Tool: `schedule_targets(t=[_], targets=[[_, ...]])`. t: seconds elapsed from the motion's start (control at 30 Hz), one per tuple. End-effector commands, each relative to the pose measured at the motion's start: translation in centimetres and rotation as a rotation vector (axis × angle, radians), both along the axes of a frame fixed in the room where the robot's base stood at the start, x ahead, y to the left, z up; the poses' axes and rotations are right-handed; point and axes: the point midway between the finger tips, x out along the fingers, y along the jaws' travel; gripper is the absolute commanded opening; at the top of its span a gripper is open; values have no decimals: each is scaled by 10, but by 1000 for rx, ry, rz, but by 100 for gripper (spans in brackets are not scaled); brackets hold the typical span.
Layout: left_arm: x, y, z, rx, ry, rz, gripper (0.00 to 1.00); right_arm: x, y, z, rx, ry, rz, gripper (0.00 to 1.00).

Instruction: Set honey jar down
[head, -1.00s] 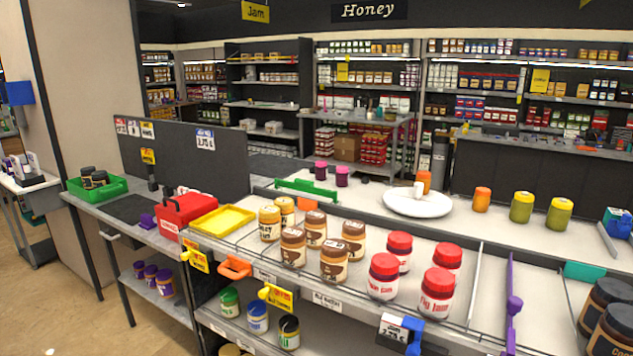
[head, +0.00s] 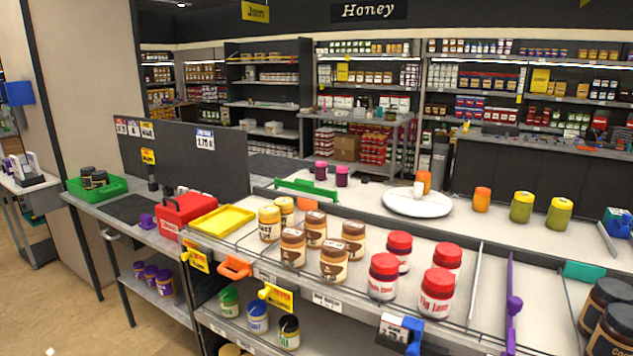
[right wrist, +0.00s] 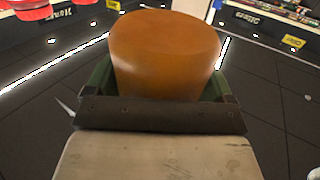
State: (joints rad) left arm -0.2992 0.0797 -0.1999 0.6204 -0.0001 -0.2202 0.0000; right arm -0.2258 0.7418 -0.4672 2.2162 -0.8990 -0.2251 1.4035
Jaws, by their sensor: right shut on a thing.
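In the right wrist view, my right gripper (right wrist: 165,95) is shut on an amber-orange jar, the honey jar (right wrist: 165,50). Its green fingers sit on both sides of it. The jar's lower part is hidden behind the dark gripper body, and no label shows. Neither gripper shows in the head view. There, gold-lidded jars (head: 269,223) stand on the shelf top beside brown-lidded jars (head: 334,260). Orange (head: 482,200) and yellow-green jars (head: 521,207) stand farther back.
Red-lidded jam jars (head: 436,291) stand at the shelf's front. A yellow tray (head: 222,220) and a red toolbox (head: 188,211) lie to the left. A white round plate (head: 417,204) is on the back counter. Bare counter (head: 450,203) shows between the plate and the orange jar.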

Motion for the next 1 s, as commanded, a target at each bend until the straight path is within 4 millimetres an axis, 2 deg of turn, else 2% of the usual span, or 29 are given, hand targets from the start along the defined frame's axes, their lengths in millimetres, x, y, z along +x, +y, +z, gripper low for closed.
schedule_targets(t=[0.43, 0.7, 1.0], targets=[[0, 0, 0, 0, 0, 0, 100, -36, -59, -3, 2, 1, -354, 45], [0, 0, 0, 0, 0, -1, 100, -31, -38, 2, 7, -4, -459, 45], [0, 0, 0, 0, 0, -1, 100, -29, -30, 5, 6, -1, -519, 45]])
